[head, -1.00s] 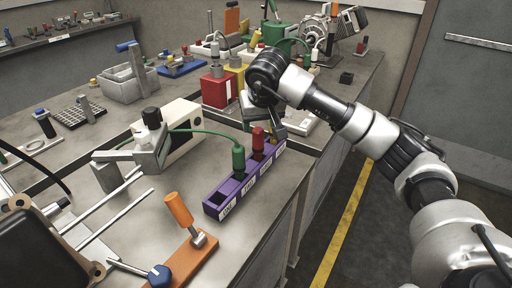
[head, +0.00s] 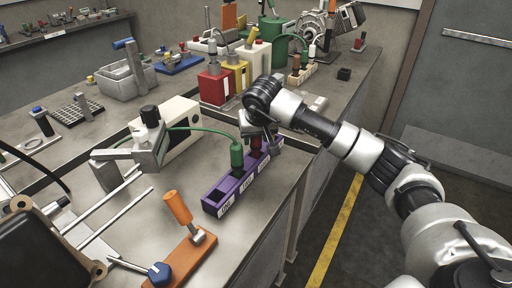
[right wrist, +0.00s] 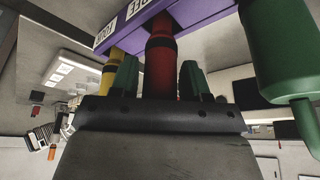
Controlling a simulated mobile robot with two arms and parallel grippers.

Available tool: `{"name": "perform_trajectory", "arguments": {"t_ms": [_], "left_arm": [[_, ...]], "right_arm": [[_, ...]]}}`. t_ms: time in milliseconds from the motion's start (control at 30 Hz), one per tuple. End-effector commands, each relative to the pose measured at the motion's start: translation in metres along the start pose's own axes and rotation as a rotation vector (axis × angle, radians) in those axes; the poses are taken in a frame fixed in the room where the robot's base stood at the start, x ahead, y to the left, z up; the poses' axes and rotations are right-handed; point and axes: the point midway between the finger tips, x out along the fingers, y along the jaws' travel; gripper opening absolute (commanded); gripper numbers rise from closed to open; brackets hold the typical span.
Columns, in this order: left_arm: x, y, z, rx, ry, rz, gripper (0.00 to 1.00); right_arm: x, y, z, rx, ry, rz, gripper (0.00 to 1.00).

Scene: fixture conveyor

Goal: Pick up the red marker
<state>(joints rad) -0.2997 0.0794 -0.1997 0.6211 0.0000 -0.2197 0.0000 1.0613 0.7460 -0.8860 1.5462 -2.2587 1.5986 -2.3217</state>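The red marker (head: 255,143) stands upright in the purple rack (head: 213,196), its top partly hidden by my right gripper (head: 262,137). In the right wrist view the red marker (right wrist: 160,65) is between the two fingertips of my right gripper (right wrist: 158,80), with narrow gaps on both sides. This gripper looks open around it. A green marker (head: 237,156) with a cable stands in the same rack, and shows large at the right of the wrist view (right wrist: 275,50). A yellow marker (right wrist: 110,75) is on the other side. My left gripper is not in view.
A white box (head: 178,128) with a grey clamp stands left of the rack. An orange-handled toggle (head: 178,207) is in front. Red (head: 214,87) and yellow (head: 238,74) blocks stand behind. The bench edge is right of the rack.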

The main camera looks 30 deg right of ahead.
Motion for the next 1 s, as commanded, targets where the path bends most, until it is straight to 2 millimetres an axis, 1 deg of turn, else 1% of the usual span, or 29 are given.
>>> {"name": "perform_trajectory", "arguments": {"t_ms": [33,200,267,300,567,667,767,867,967,1000], "left_arm": [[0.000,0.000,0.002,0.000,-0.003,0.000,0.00],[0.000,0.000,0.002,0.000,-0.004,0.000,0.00],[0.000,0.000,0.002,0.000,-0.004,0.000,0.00],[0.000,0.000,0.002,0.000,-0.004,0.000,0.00],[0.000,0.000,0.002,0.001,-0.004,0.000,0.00],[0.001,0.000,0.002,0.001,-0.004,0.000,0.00],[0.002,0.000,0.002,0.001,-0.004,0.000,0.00],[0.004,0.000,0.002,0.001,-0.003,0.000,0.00],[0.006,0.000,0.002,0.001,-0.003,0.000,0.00],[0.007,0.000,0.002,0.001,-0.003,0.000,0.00]], "right_arm": [[0.000,0.000,0.000,0.000,0.000,0.000,0.38],[0.000,0.000,0.000,0.000,0.000,0.000,0.12],[0.000,0.000,0.000,0.000,0.000,0.000,0.03],[0.000,0.000,0.000,0.000,0.000,0.000,0.00],[-0.001,0.000,-0.001,0.000,0.001,0.000,0.00],[-0.005,0.000,-0.002,0.000,0.002,0.000,0.00],[-0.012,0.000,-0.005,0.000,0.002,0.000,0.00],[-0.025,0.000,-0.011,0.000,0.004,0.000,0.00],[-0.042,0.000,-0.018,0.001,0.007,-0.001,0.00],[-0.045,0.009,-0.013,0.001,0.003,0.002,0.00]]}}
